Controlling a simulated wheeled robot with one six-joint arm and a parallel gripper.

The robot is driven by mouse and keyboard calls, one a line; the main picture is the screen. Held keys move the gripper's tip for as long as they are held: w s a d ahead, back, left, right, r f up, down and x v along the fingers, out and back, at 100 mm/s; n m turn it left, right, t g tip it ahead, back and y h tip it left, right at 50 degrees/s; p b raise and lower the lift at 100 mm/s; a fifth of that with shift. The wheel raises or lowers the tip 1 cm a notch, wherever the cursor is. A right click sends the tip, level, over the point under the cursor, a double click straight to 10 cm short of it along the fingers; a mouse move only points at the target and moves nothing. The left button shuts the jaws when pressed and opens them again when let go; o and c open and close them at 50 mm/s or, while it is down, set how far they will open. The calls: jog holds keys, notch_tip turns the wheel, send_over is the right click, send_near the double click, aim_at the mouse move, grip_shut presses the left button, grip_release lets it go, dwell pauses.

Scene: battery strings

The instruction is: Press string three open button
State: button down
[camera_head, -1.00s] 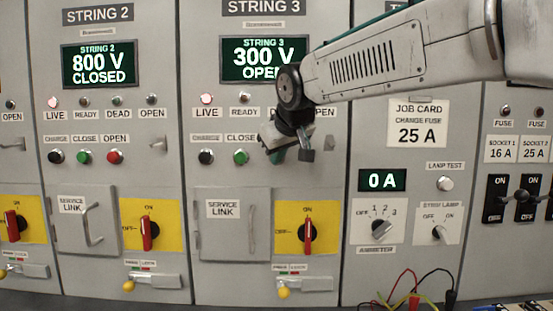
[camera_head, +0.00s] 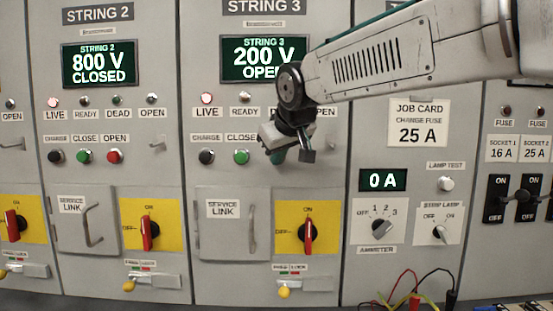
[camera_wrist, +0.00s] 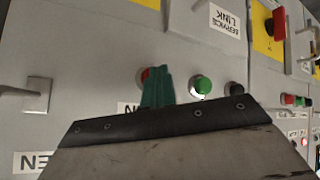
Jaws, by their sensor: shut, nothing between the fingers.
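The string 3 panel display (camera_head: 258,60) reads 200 V, with the word OPEN partly covered by my arm. In the head view my gripper (camera_head: 278,156) hides the string 3 open button. In the wrist view my gripper (camera_wrist: 158,88) is shut and empty, its teal fingertips in front of the red open button (camera_wrist: 146,73), which they mostly cover. I cannot tell whether they touch it. The string 3 green close button (camera_head: 241,157) and black charge button (camera_head: 206,156) stand in the same row.
The string 3 LIVE lamp (camera_head: 206,98) is lit. Below are the service link door (camera_head: 231,240) with its handle and a red rotary switch (camera_head: 308,232) on a yellow plate. The string 2 panel (camera_head: 98,175) is at left; the job card panel (camera_head: 417,120) is at right.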

jog(key=s, duration=0.5)
jog(key=shift+s+a, duration=0.1)
jog(key=shift+s, duration=0.1)
dwell(0.5)
jog(key=s+d+f+m+g+h, duration=0.1)
jog(key=s+d+f+m+g, duration=0.1)
jog(key=s+d+f, duration=0.5)
jog(key=s+d+f+m+g, duration=0.2)
jog(key=s+d+f, duration=0.6)
jog(key=s, duration=0.6)
jog(key=s+d+f+m+g+h, duration=0.1)
jog(key=s+d+f+m+g, duration=0.2)
jog(key=s+d+f, duration=0.4)
jog(key=s+d, duration=0.3)
jog(key=s, duration=0.1)
jog(key=shift+f+g+h, duration=0.3)
jog(key=shift+f+g, duration=0.1)
